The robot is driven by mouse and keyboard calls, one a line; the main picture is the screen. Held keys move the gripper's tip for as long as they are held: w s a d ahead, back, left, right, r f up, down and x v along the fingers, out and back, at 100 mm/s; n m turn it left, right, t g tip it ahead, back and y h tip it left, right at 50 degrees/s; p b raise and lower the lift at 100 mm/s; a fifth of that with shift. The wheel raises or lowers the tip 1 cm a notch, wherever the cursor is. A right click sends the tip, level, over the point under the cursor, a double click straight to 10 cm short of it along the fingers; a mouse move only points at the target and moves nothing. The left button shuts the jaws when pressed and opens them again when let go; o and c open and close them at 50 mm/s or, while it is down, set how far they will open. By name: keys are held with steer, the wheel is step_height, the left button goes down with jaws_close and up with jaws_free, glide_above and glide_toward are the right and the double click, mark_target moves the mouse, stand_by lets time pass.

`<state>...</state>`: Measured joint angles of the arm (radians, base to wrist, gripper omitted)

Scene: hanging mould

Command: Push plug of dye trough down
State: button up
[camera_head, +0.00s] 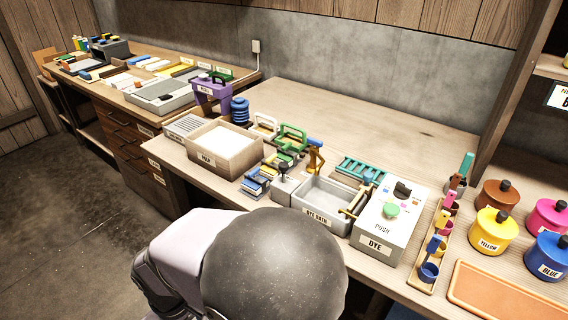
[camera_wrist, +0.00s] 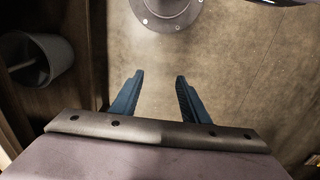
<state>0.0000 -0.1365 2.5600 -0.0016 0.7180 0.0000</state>
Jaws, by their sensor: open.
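A brown bar or handle lies over the trough's right end. My gripper (camera_wrist: 156,88) shows in the wrist view with its two blue fingers apart and nothing between them. It points over the bare floor, away from the trough. The trough is not in the wrist view.
Right of the trough is a DYE box (camera_head: 380,238) with a green PUSH button (camera_head: 390,210). A PULP box (camera_head: 222,148) and a green-handled tool (camera_head: 292,138) stand to the left. A grey bin (camera_wrist: 40,72) shows in the wrist view. The back of the bench is clear.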

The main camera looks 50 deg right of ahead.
mark_target(283, 167)
steer(key=shift+w, duration=0.1)
steer(key=w+d+m+t+b, duration=0.1)
steer(key=w+d+m+t, duration=0.35)
steer(key=w, duration=0.65)
steer(key=w+d+r+m+t+h+b, duration=0.1)
steer(key=w+d+r+t+h, duration=0.15)
steer(key=d, duration=0.45)
steer(key=w+d+r+m+t+h, duration=0.1)
steer(key=w+d+r+t+h, duration=0.1)
steer(key=w+d, duration=0.3)
steer(key=s+d+r+m+h+b, duration=0.1)
steer(key=s+d+r+m+h, duration=0.1)
steer(key=d, duration=0.6)
steer(key=s+d+r+m+g+h+b, duration=0.1)
steer(key=s+d+r+h, duration=0.3)
steer(key=d, duration=0.4)
steer(key=s+d+r+m+g+h+b, duration=0.1)
steer(key=s+d+r+m+h, duration=0.3)
steer(key=d, duration=0.4)
steer(key=shift+s+d+h+b, duration=0.1)
steer(key=shift+s+h+b, duration=0.5)
steer(key=shift+h, duration=0.65)
steer(key=shift+s+d+f+b, duration=0.1)
steer(key=shift+s+f+b, duration=0.1)
steer(key=shift+f+b, duration=0.4)
steer(key=shift+f, duration=0.1)
